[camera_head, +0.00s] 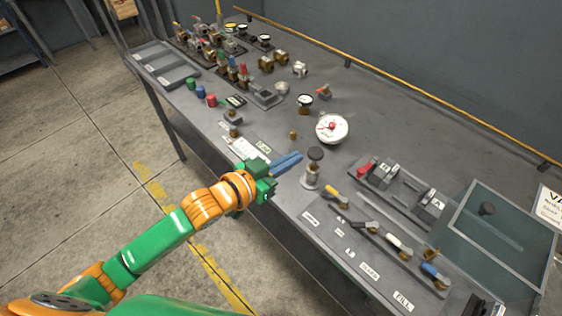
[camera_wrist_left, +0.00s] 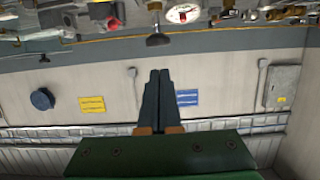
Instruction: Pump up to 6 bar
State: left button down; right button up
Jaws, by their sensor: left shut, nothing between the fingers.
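The pump (camera_head: 312,170) stands upright on the grey bench, a metal cylinder with a dark round knob (camera_head: 316,153) on top. The dark knob also shows in the left wrist view (camera_wrist_left: 158,40). A white round gauge (camera_head: 332,128) with a red centre lies behind it; its reading is too small to tell. The gauge also shows in the left wrist view (camera_wrist_left: 183,14). My left gripper (camera_head: 298,157) is shut and empty, its blue fingers pointing at the pump from the left, close to the knob. I cannot tell whether they touch it. My right gripper is not in view.
Labelled levers (camera_head: 369,226) line the bench front at right, beside a glass-lidded box (camera_head: 500,240). A tray with red and grey handles (camera_head: 400,188) lies behind them. Several valves and fittings (camera_head: 215,40) crowd the far left. The bench's back right is clear.

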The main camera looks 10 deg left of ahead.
pick_arm(q)
jog(key=v, duration=0.3)
jog(key=shift+s+a, duration=0.1)
dwell(1.4)
